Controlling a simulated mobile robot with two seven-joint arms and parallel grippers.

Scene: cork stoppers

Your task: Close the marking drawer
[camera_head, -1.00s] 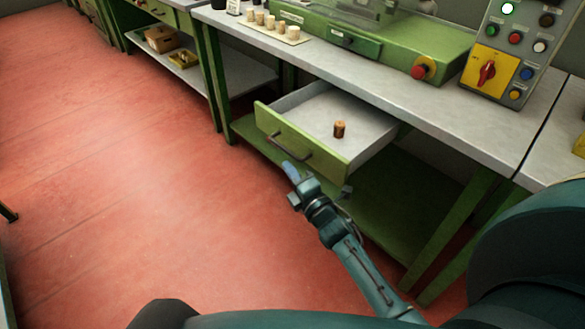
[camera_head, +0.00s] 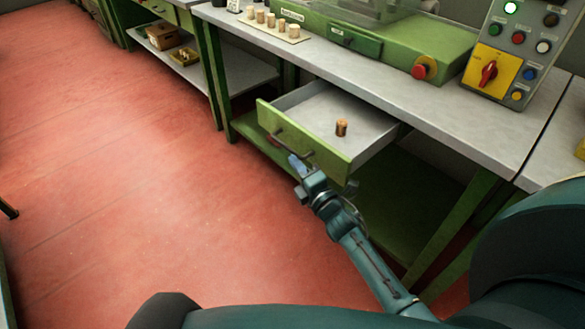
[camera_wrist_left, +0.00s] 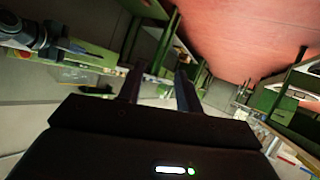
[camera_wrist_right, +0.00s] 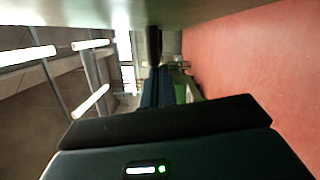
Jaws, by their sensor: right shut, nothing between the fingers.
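The drawer with a green front (camera_head: 322,153) and pale inside stands pulled out under the grey bench top. Its dark bar handle (camera_head: 290,139) is on the front. A brown cork-like piece (camera_head: 341,128) stands upright inside it. My right gripper (camera_head: 297,163) is shut and empty, its blue tips in front of the drawer front just below the handle's right end. I cannot tell whether they touch it. In the right wrist view, the closed fingers (camera_wrist_right: 153,48) are near a pale surface. My left gripper (camera_wrist_left: 158,88) is open and empty, away from the drawer; the head view does not show it.
The bench (camera_head: 455,125) carries a green machine (camera_head: 440,55) with a red knob, a control box (camera_head: 510,50) and a board of several corks (camera_head: 272,28). A green lower shelf (camera_head: 400,215) lies beneath the drawer. The red floor (camera_head: 130,170) at the left is clear.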

